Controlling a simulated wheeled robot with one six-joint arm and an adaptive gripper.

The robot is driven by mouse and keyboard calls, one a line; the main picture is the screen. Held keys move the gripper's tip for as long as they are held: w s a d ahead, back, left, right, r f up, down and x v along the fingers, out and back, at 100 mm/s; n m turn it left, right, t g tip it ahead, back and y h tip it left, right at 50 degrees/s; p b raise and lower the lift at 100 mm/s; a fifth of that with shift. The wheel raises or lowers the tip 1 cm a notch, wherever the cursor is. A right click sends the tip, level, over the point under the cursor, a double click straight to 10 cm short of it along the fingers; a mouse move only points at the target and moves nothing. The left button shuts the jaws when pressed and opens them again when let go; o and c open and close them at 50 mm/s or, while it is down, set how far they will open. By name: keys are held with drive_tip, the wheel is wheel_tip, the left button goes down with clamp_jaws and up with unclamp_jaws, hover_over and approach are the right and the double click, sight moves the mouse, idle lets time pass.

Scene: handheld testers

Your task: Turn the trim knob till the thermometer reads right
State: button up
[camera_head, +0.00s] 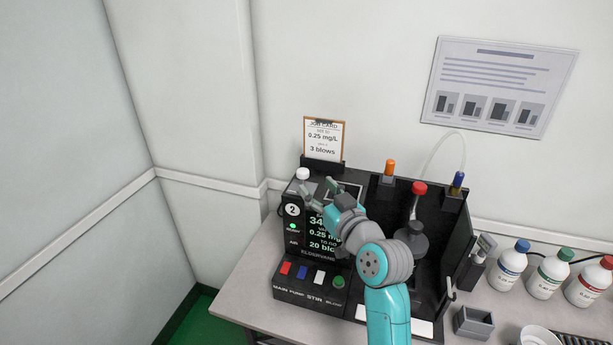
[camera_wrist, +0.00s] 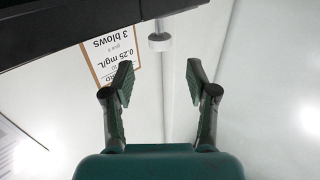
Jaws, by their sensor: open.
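A white round knob (camera_head: 303,173) stands at the top left corner of a black tester unit (camera_head: 312,284). In the wrist view the knob (camera_wrist: 160,43) shows beyond my fingertips, roughly in line with the gap between them. My gripper (camera_head: 317,189) is open and empty beside the knob; the wrist view also shows its spread fingers (camera_wrist: 160,76). No contact with the knob is visible. The unit's lit display (camera_head: 322,228) shows 0.25 mg/L and 20 blows; my gripper and arm hide part of it, including a larger figure starting with 34. I cannot pick out a thermometer for certain.
A job card (camera_head: 323,138) behind the unit reads 0.25 mg/L, 3 blows. Coloured buttons (camera_head: 303,271) line the unit's front. Capped bottles (camera_head: 546,276) and a small grey box (camera_head: 474,322) stand on the right. The wall is close behind; the left side is free.

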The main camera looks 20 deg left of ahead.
sight(306, 175)
drive_tip(key=shift+x, duration=3.1)
drive_tip(key=shift+f, duration=0.1)
clamp_jaws()
